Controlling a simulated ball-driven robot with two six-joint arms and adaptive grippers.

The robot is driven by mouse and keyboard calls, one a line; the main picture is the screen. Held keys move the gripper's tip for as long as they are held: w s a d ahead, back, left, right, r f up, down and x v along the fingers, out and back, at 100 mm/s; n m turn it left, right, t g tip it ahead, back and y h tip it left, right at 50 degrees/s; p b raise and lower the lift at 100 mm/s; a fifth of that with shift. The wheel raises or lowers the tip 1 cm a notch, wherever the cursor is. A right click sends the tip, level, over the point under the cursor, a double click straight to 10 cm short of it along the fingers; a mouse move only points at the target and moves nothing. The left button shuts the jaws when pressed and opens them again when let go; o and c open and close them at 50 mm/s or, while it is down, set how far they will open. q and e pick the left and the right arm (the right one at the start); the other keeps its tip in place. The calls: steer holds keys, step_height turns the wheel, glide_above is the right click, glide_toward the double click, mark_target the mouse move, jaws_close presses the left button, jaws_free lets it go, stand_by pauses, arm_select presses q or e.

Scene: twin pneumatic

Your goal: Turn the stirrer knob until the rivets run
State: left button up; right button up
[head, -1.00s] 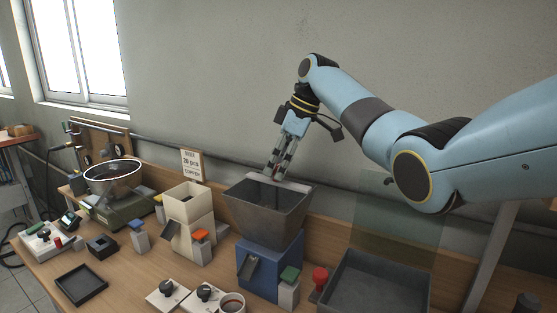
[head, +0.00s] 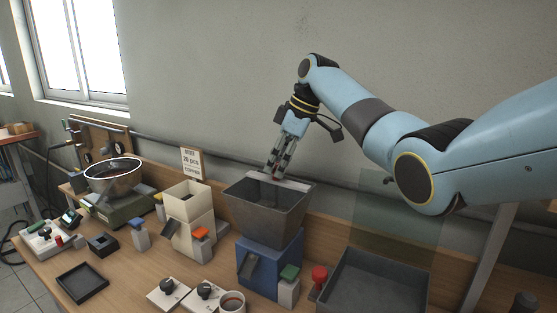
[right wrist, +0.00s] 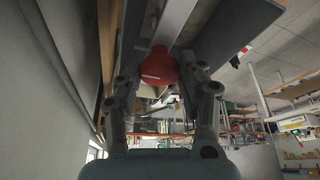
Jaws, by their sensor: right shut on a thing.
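The blue machine (head: 268,265) carries a grey metal hopper (head: 262,215) with a pale bar (head: 295,185) along its far rim. My right gripper (head: 274,174) reaches down to that bar from above. In the right wrist view a rounded red knob (right wrist: 159,67) sits between the fingertips of my right gripper (right wrist: 160,85), which are shut on it; it appears to be the stirrer knob. In the head view the fingers mostly hide the knob. Rivets cannot be made out. My left gripper is not in view.
A cream hopper machine (head: 185,205) stands to the left, with a scale and bowl (head: 113,178) beyond it. A grey tray (head: 375,285) and a red button (head: 319,276) are on the right. Black knobs on pale plates (head: 167,288) line the front.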

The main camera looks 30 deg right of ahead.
steer(key=m+p, duration=0.2)
steer(key=p, duration=0.1)
steer(key=shift+r+m+t+h, duration=0.25)
steer(key=shift+m+t+h, duration=0.15)
steer(key=shift+a+m+p, duration=0.1)
steer(key=shift+m+p, duration=0.55)
steer(key=shift+m, duration=0.25)
steer(key=shift+f+m+t+h, duration=0.1)
steer(key=shift+m+t+h, duration=0.4)
steer(key=shift+m, duration=0.4)
steer(key=m+h, duration=0.2)
steer(key=m, duration=0.2)
steer(key=shift+a+m, duration=0.1)
steer(key=shift+m, duration=0.2)
steer(key=m+h, duration=0.1)
steer(key=m, duration=0.1)
steer(key=m+h, duration=0.1)
steer(key=m, duration=0.2)
steer(key=shift+a+g, duration=0.1)
steer(key=shift+g, duration=0.2)
steer(key=m+g+h, duration=0.1)
steer(key=m, duration=0.3)
steer(key=shift+w+m, duration=0.1)
steer(key=shift+m, duration=0.3)
steer(key=shift+m+g+h+b, duration=0.35)
steer(key=shift+m+g+h, duration=0.25)
steer(key=shift+m, duration=1.2)
